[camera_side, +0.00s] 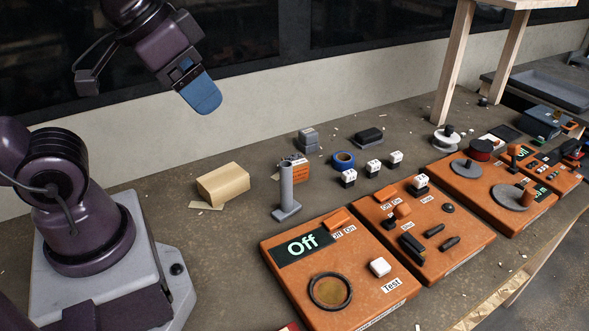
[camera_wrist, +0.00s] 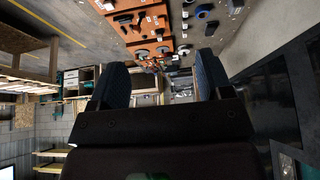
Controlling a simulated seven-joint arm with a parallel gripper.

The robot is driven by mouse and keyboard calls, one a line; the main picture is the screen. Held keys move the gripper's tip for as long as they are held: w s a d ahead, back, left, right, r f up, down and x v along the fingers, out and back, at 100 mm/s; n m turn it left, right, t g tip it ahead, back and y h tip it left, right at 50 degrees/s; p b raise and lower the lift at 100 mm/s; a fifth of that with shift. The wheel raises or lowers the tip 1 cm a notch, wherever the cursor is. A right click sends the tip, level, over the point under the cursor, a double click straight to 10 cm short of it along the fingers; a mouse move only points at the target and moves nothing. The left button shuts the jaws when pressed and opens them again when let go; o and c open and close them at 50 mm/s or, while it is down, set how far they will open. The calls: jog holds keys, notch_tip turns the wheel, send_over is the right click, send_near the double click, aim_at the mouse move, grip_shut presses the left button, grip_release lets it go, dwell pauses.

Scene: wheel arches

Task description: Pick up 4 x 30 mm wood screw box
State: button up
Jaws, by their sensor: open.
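A small orange box with a dark and white marking (camera_side: 299,170) sits on the bench, partly hidden behind a grey upright cylinder (camera_side: 286,187). It looks like a printed screw box, but its label is too small to read. A plain tan carton (camera_side: 223,184) lies to its left, with no readable print. My gripper (camera_side: 201,94) is high above the back of the bench, up and left of both boxes, with blue fingertips. In the wrist view, my gripper (camera_wrist: 158,78) shows two fingers wide apart with nothing between them.
Orange control panels (camera_side: 335,270) fill the bench front and right. A blue tape roll (camera_side: 343,160), white-topped blocks (camera_side: 374,167) and dark blocks (camera_side: 369,136) stand behind them. A wooden post (camera_side: 453,60) rises at the back right. Bench around the tan carton is mostly clear.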

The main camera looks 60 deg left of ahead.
jog(key=shift+o, duration=1.2)
